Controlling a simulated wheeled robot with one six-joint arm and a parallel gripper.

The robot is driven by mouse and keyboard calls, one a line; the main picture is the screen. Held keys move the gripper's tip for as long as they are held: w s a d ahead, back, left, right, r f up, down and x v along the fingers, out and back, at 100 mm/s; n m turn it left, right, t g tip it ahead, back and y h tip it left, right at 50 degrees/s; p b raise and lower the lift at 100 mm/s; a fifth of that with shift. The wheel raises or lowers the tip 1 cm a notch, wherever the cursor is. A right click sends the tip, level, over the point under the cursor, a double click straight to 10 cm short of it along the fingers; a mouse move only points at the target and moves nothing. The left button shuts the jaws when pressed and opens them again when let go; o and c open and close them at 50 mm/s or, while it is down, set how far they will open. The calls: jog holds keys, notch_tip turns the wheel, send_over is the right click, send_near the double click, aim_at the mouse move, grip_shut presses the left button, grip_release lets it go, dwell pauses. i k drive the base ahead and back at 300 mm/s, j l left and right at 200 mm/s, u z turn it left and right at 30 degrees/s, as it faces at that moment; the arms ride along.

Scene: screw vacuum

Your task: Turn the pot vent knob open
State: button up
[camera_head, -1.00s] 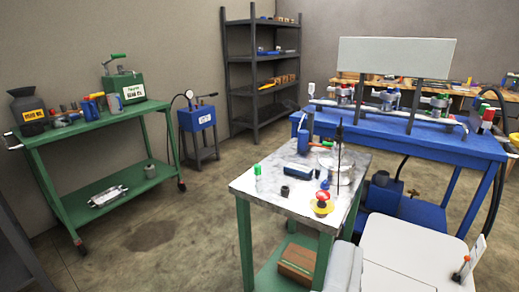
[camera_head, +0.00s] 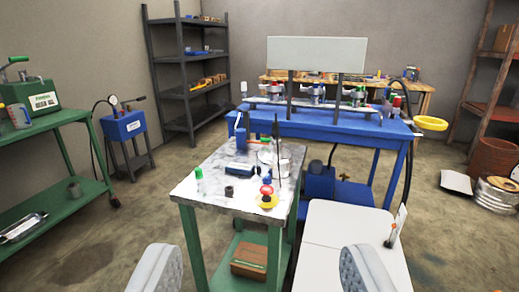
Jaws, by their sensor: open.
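A small clear pot (camera_head: 284,158) stands toward the back right of the marble-topped table (camera_head: 190,190), in the middle of the view. A red knob (camera_head: 267,190) sits above a yellow round piece (camera_head: 267,201) near the table's front right corner. A small blue piece (camera_head: 267,181) is just behind it. I cannot tell which of these is the pot vent knob. My gripper (camera_head: 260,275) shows as two grey pads at the bottom edge, wide apart with nothing between them. It is in front of the table, apart from everything on it.
A white-topped table (camera_head: 350,225) stands at right, a blue bench (camera_head: 330,125) behind, a green cart (camera_head: 60,128) at left. Floor is open between cart and table.

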aim_at(267, 181)
jog(key=i+l, duration=0.15)
jog(key=l, duration=0.2)
jog(key=i+l, duration=0.35)
jog(key=l, duration=0.3)
jog(key=i+l+u, duration=0.1)
jog(key=i+l, duration=0.1)
jog(key=l, duration=0.1)
